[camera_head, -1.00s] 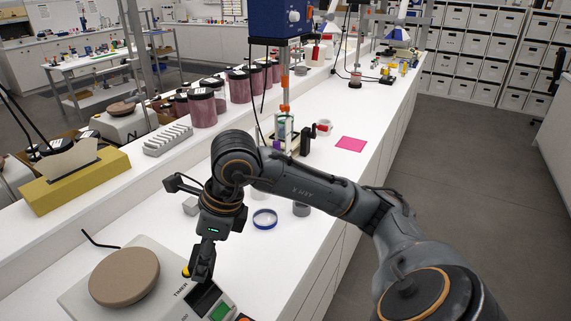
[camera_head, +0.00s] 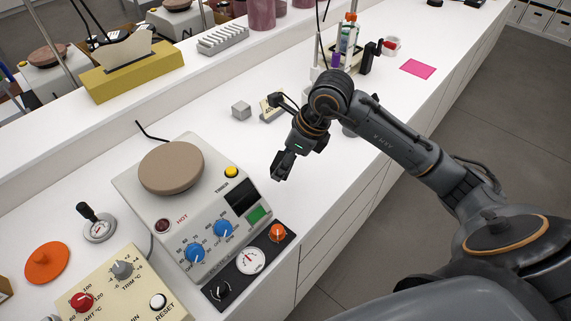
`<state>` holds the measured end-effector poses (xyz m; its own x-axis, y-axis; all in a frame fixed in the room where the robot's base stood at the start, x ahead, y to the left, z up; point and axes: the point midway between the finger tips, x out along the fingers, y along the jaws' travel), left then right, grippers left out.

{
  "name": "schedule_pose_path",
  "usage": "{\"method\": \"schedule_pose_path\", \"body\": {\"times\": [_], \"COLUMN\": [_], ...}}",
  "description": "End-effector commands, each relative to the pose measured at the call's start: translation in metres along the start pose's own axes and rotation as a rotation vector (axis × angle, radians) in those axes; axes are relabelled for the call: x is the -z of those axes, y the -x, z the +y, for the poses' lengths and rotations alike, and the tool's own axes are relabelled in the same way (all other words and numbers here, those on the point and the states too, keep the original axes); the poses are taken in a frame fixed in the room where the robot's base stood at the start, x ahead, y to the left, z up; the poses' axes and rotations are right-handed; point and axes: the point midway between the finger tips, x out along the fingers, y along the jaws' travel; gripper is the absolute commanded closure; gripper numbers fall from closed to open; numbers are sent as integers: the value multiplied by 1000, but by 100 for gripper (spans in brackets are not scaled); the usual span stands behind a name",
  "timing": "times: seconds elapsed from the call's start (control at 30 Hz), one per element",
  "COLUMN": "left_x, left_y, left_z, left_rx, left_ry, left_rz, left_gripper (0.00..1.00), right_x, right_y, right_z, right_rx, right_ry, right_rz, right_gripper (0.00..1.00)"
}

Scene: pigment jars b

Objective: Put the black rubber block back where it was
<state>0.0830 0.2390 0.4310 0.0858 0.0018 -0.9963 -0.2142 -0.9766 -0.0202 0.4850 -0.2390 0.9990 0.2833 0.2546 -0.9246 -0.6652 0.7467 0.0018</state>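A dark upright block (camera_head: 370,58) stands on the white bench at the back, beside the bottle stand; I cannot tell for sure whether it is the black rubber block. My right gripper (camera_head: 281,174) points down above the bench, just right of the hotplate (camera_head: 140,200). Its dark fingers look close together, and I cannot tell whether something black is between them. My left gripper is not in view.
A black dial panel (camera_head: 268,258) lies along the hotplate's front edge. A grey cube (camera_head: 241,110), a yellow holder (camera_head: 130,80) and a pink sheet (camera_head: 417,68) are farther back. A beige control box (camera_head: 125,298) stands at lower left. The bench right of the hotplate is largely clear.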

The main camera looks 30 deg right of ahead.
Motion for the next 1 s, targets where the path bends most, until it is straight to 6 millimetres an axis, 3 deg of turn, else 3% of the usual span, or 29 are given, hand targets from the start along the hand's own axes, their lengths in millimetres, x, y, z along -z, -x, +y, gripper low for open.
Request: {"method": "schedule_pose_path", "body": {"times": [0.2, 0.37, 0.6, 0.97, 1.0], "left_x": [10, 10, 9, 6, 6], "left_y": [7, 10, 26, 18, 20], "left_z": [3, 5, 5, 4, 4], "left_rx": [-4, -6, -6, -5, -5], "left_ry": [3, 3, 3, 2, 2], "left_rz": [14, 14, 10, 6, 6], "left_gripper": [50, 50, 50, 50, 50], "right_x": [2, 4, 15, 17, 16], "right_y": [-24, -32, -59, -66, -64], "right_z": [-19, -26, -26, -26, -26], "right_rx": [0, 0, -1, 2, 1], "right_ry": [-2, -2, -2, 1, 1], "right_rz": [-3, -2, -2, -3, -3], "right_gripper": [74, 74, 74, 74, 36]}}
